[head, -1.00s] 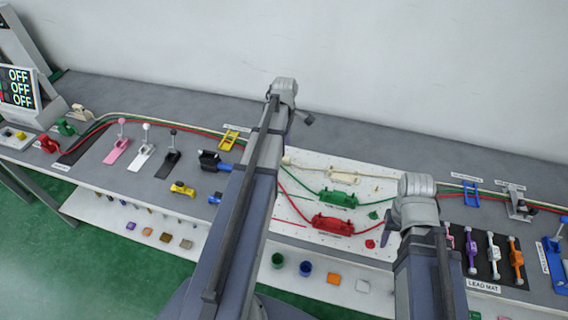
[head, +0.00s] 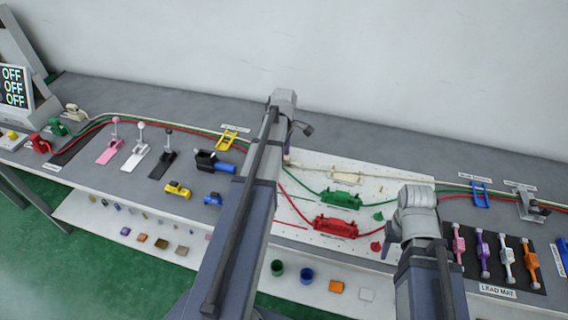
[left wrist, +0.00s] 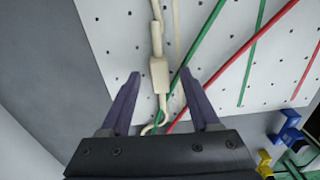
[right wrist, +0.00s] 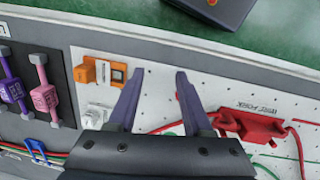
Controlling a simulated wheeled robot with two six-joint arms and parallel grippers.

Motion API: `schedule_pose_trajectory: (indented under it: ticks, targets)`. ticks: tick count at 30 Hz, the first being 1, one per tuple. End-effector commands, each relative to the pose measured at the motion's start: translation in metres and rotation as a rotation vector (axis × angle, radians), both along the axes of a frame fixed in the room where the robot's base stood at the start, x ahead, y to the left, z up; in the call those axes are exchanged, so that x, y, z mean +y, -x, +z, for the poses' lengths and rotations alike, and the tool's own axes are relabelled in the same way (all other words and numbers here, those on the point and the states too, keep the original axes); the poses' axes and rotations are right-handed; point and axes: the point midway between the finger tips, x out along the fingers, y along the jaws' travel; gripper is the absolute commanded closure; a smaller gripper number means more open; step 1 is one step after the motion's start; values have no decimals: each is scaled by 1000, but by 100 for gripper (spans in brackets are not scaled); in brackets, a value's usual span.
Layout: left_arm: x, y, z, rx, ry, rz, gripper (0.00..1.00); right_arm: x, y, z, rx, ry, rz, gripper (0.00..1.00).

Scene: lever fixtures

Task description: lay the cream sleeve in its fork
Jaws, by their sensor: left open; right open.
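The cream sleeve (left wrist: 159,74) is a small block on the cream cable. In the left wrist view it lies between the spread fingers of my left gripper (left wrist: 161,80), with no visible grip on it. In the head view a small cream piece (head: 287,159) beside my left arm is probably part of it; the arm hides the rest. The cream fork (head: 345,178) stands on the white pegboard, to the right of that piece.
A green fork (head: 341,199) and a red fork (head: 336,226) stand in front of the cream one, with green and red cables running to them. The lead mat (head: 508,269) lies at the right. An orange block (right wrist: 101,72) shows beside my right gripper.

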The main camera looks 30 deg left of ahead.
Motion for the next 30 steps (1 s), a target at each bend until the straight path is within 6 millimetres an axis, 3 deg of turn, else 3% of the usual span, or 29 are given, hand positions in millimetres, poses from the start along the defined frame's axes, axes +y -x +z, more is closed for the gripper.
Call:
schedule_pose_trajectory:
  ticks: [2,18,30]
  targets:
    - [0,0,1,0,0,0,39,0,0,1,0,0,0,50]
    - [0,0,1,0,0,0,99,0,0,1,0,0,0,50]
    - [0,0,1,0,0,0,100,0,0,1,0,0,0,50]
